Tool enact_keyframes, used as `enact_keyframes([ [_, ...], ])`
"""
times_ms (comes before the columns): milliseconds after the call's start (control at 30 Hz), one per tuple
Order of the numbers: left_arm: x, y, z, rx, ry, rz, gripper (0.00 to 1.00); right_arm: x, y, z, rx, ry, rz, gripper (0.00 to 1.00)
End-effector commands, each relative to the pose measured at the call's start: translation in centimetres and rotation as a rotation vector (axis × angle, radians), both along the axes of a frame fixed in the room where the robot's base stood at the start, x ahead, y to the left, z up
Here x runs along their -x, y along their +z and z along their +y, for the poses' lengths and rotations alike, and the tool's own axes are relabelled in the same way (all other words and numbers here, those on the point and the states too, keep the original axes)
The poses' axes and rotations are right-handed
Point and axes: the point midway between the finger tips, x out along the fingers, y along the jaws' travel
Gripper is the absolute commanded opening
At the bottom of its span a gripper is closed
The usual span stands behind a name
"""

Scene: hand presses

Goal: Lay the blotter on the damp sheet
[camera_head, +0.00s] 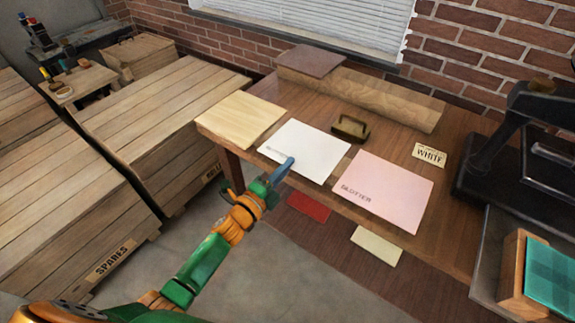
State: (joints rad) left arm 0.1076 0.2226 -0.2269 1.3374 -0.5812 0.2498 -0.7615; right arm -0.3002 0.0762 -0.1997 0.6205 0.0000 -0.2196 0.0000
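The blotter (390,186) is a pink sheet with its name printed on it, lying flat on the brown table. A white sheet (306,148) with small print at its left corner lies flat to its left, with a gap between; I cannot tell from its look whether it is damp. One finger overlaps the white sheet's near edge in the picture; contact is unclear. My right gripper is out of view.
A pale wooden board (241,119) lies left of the white sheet. A dark-handled block (350,128) and a "WHITE" card (429,154) lie behind the sheets. A black press (515,145) stands at right.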

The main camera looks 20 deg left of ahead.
Motion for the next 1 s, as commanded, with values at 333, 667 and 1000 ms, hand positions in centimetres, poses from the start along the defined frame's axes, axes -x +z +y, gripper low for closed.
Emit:
enact_keyframes([
  [333, 0.0, 3.4, 0.0, 0.000, -0.001, 0.000, 0.00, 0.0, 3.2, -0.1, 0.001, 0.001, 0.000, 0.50],
  [667, 1.1, 3.8, 0.4, 0.001, 0.000, 0.001, 0.00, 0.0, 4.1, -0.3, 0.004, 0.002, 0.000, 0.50],
  [1000, 4.0, 5.1, 1.5, 0.000, 0.001, 0.002, 0.00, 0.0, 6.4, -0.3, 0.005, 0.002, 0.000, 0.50],
])
